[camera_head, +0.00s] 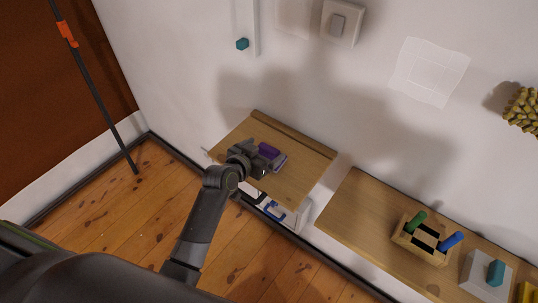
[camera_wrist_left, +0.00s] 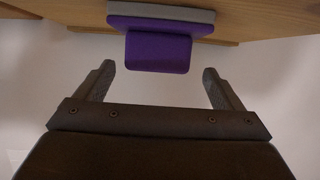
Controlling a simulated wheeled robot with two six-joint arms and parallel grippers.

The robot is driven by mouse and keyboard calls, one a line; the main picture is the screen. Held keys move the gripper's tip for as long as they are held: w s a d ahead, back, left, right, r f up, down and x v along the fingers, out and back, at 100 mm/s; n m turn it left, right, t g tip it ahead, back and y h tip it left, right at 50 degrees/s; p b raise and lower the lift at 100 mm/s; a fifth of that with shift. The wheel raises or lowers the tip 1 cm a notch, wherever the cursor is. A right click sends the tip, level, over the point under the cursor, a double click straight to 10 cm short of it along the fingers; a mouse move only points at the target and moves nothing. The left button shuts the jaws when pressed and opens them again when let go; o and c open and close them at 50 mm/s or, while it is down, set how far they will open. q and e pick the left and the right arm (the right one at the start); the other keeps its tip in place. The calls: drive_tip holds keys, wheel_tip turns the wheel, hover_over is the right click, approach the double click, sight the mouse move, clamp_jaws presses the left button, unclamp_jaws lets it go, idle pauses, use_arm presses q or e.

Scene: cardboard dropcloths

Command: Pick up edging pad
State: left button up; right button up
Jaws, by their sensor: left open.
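The edging pad, with a purple grip (camera_head: 269,151) on a flat grey base, lies on a small wooden shelf (camera_head: 305,165) against the white wall. In the left wrist view the pad's purple grip (camera_wrist_left: 158,53) is straight ahead, centred between the fingers. My left gripper (camera_head: 258,163) is open, right at the pad in the head view and partly covering it. In the wrist view its two fingertips (camera_wrist_left: 158,69) stand on either side of the purple grip, with a visible gap on each side. My right gripper is not in view.
A longer wooden shelf (camera_head: 350,205) at the right holds a wooden holder (camera_head: 420,244) with green and blue handles and a grey block with a teal grip (camera_head: 495,272). A white bin (camera_head: 298,217) is below the small shelf. A dark pole (camera_head: 95,90) leans at the left.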

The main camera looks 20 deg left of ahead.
sight(272, 147)
use_arm(q)
drive_tip(key=shift+f+p+x, duration=0.2)
drive_tip(key=shift+p+x, duration=0.15)
drive_tip(key=shift+x, duration=2.1)
drive_tip(key=shift+s, duration=0.15)
drive_tip(key=c, duration=1.1)
